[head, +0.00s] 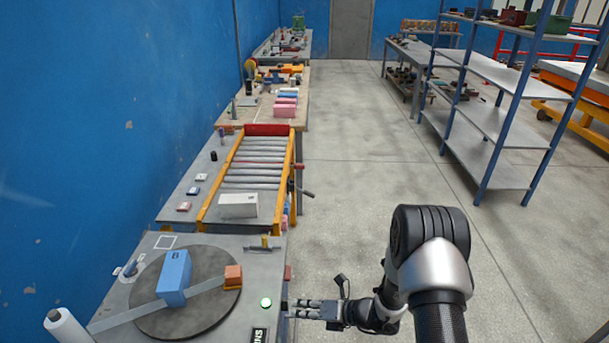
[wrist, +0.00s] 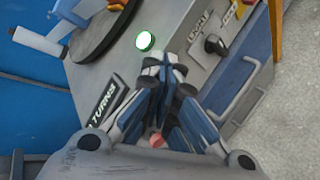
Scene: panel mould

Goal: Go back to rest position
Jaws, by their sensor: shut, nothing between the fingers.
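My gripper (head: 296,309) is shut and empty, beside the front right edge of the near grey table. In the wrist view my gripper (wrist: 164,68) points at the table's side, with its fingertips together. A green lit button (head: 266,303) is on the table top just left of the fingers; it also shows in the wrist view (wrist: 145,40). A dark round turntable (head: 200,318) lies on the table. A tall blue block (head: 174,277) and a small orange block (head: 233,276) stand on it.
A roller conveyor (head: 253,172) with a white block (head: 238,205) on it lies beyond the table. A blue wall runs along the left. Open floor (head: 350,175) lies to the right, with a shelf rack (head: 489,119) further right.

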